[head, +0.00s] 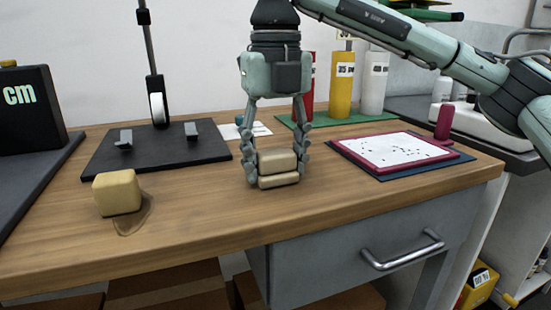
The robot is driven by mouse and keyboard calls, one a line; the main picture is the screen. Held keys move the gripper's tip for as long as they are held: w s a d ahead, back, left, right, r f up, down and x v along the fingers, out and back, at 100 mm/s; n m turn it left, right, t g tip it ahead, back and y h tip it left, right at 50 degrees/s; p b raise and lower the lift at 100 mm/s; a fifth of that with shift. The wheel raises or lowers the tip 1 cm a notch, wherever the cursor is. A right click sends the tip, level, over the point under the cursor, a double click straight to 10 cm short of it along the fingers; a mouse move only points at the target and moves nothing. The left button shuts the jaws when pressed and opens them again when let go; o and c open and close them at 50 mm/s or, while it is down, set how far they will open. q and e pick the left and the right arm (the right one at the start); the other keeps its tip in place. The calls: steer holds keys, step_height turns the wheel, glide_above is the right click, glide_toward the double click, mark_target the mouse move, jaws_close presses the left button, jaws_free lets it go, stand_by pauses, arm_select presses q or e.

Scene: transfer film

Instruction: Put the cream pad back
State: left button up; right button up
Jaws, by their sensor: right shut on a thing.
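A cream pad (277,163) is between the fingertips of my right gripper (276,170), which is shut on it. A second cream layer (279,181) shows just under it, low at the wooden tabletop; I cannot tell whether the two are one piece. I also cannot tell whether the pad touches the wood. My right arm comes in from the upper right and the gripper points straight down. My left gripper is not in view.
A yellowish block (116,193) stands at the left front beside an amber film patch (133,217). A black stand base (157,150) is behind it. A red-framed white board (391,150) lies at right. Yellow (342,85) and white (374,83) cylinders stand behind. The front middle of the wooden table (205,205) is clear.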

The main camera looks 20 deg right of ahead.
mark_target(275, 152)
steer(key=shift+f, duration=0.1)
steer(key=o, duration=1.1)
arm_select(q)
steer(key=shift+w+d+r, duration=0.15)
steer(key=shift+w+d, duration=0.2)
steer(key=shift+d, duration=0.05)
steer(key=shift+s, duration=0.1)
arm_select(e)
steer(key=shift+r, duration=0.25)
step_height(275, 152, up, 5)
steer(key=shift+r+p, duration=0.15)
steer(key=shift+p, duration=0.3)
arm_select(q)
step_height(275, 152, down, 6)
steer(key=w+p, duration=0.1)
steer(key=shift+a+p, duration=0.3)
steer(key=shift+p, duration=0.05)
arm_select(e)
step_height(275, 152, up, 6)
steer(key=shift+r, duration=0.25)
